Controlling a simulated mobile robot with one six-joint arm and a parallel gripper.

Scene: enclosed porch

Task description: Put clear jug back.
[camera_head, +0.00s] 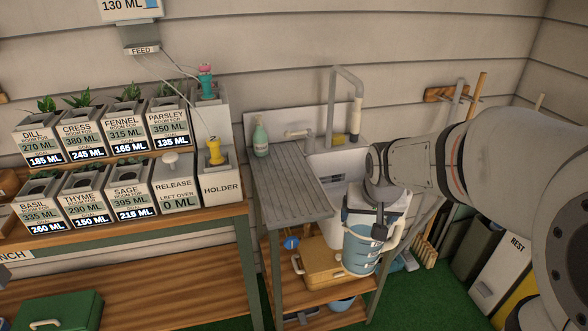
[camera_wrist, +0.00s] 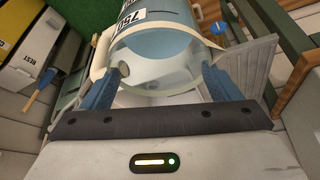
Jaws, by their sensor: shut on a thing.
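A clear jug (camera_head: 361,252) with bluish sides, dark bands and a pale handle hangs in my gripper (camera_head: 372,212), in front of the sink. In the wrist view the jug (camera_wrist: 160,50) fills the space between the two blue fingers of my gripper (camera_wrist: 160,85). The fingers press on its sides, and a label with partly readable print shows on it. The jug appears upright in the head view.
A grey ribbed drainboard (camera_head: 290,180) lies left of the sink (camera_head: 335,168), with a green bottle (camera_head: 261,138) at its back. A tan case (camera_head: 318,262) sits on the shelf below. Labelled planters (camera_head: 168,125) stand on the left bench. A REST board (camera_head: 503,262) leans at right.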

